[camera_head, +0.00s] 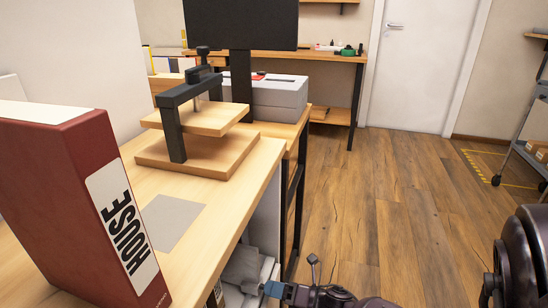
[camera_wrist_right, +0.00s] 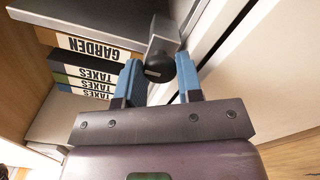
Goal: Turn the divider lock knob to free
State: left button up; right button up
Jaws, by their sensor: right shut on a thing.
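The divider lock knob (camera_wrist_right: 158,68) shows in the right wrist view as a round black knob with a small pale mark, mounted on a grey block (camera_wrist_right: 162,36). My right gripper (camera_wrist_right: 159,76) has its two blue fingers on either side of the knob and is shut on it. In the head view my right gripper (camera_head: 268,288) is low, just right of the desk's edge, beside grey parts under the desktop; the knob cannot be made out there. Which setting the knob points to cannot be read. My left gripper is not in view.
Binders marked GARDEN (camera_wrist_right: 95,47) and TAXES (camera_wrist_right: 85,90) sit beside the knob.

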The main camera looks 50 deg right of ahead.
jog(key=o, duration=0.9)
pick_arm(q)
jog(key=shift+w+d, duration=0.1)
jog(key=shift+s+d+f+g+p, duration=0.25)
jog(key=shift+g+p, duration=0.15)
jog(key=shift+p, duration=0.5)
pick_arm(e)
jog(key=v, duration=1.1)
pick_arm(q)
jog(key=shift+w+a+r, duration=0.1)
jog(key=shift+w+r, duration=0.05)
pick_arm(e)
jog(key=shift+a, duration=0.1)
